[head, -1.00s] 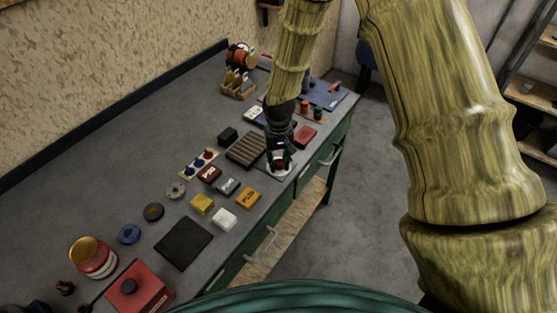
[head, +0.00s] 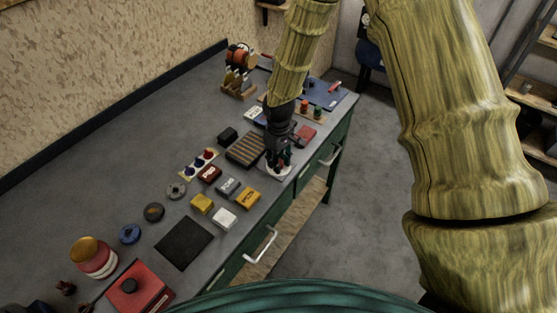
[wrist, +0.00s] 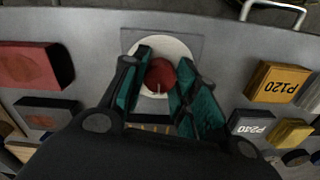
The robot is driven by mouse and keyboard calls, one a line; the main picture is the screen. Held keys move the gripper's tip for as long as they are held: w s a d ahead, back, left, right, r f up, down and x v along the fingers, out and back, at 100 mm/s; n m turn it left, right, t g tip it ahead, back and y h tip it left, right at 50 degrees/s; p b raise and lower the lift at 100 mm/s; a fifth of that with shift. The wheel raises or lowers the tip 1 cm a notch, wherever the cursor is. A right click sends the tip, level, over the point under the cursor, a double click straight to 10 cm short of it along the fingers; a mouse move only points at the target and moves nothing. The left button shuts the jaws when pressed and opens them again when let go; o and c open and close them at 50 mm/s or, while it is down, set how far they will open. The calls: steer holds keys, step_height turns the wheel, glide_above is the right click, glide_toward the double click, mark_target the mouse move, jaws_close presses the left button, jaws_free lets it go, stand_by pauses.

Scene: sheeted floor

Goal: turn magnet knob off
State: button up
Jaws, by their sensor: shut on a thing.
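The magnet knob (wrist: 160,76) is a round red knob with a small pale mark near its lower edge. It sits on a white disc (wrist: 178,46) on a square grey plate (wrist: 128,38) in the wrist view. My gripper (wrist: 164,64) has its two teal-lined fingers on either side of the knob, shut on it. In the head view my gripper (head: 279,163) points down at the plate (head: 267,172) near the bench's front edge, and hides the knob.
The striped block (head: 245,150) lies left of my gripper, with a red block (head: 304,134) behind it. An orange P120 block (wrist: 279,82) and a grey P240 block (wrist: 251,122) lie to the right in the wrist view. A drawer handle (head: 331,156) sticks out from the bench front.

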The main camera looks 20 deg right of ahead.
steer(key=shift+s, duration=0.1)
steer(key=o, duration=1)
steer(key=shift+r, duration=0.6)
step_height(320, 180, up, 11)
steer(key=shift+f, duration=0.1)
